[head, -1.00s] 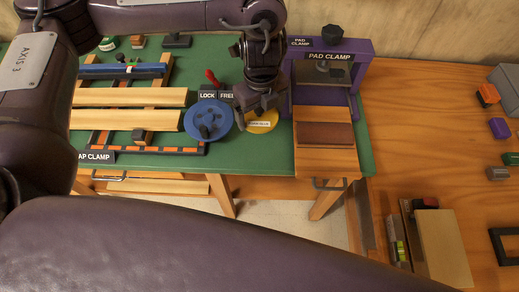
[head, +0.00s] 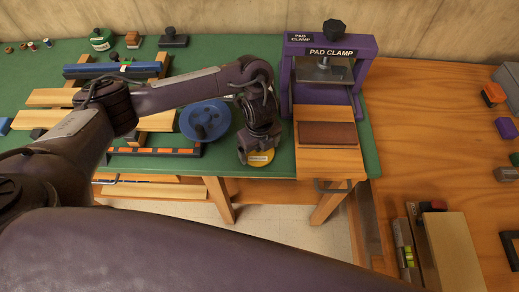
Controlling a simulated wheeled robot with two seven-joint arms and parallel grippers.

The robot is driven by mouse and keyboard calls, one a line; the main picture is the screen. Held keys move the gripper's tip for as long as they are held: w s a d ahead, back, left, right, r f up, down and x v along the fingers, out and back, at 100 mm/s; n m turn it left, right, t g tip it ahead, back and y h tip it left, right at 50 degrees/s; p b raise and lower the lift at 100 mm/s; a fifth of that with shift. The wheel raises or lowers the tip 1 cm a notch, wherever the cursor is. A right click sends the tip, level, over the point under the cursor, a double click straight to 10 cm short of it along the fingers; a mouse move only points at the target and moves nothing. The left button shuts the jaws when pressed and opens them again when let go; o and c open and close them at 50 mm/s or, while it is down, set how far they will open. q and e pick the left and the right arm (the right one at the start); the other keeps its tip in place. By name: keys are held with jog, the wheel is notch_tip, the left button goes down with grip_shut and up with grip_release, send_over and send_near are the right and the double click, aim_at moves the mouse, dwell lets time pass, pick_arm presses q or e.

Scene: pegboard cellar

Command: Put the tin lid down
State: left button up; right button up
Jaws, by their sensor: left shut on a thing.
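The tin lid (head: 261,159) is a round yellow disc with a pale label. It shows in the head view at the front edge of the green bench top, right of the blue wheel. My left gripper (head: 258,152) is directly over the lid and shut on it. The gripper and wrist hide the lid's back part. I cannot tell whether the lid touches the bench. My right gripper is not in view.
A blue handwheel (head: 205,120) stands close on the left. The purple pad clamp (head: 327,68) and its wooden tray (head: 328,163) with a brown block (head: 327,134) are close on the right. The wooden bench (head: 420,130) has bare room further right.

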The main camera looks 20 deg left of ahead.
pick_arm(q)
jog(key=shift+f, duration=0.1)
jog(key=shift+f, duration=0.1)
jog(key=o, duration=0.7)
jog(key=shift+r, duration=0.5)
notch_tip(320, 180, up, 11)
jog(key=p, duration=0.3)
jog(key=shift+r, duration=0.1)
jog(key=shift+s, duration=0.1)
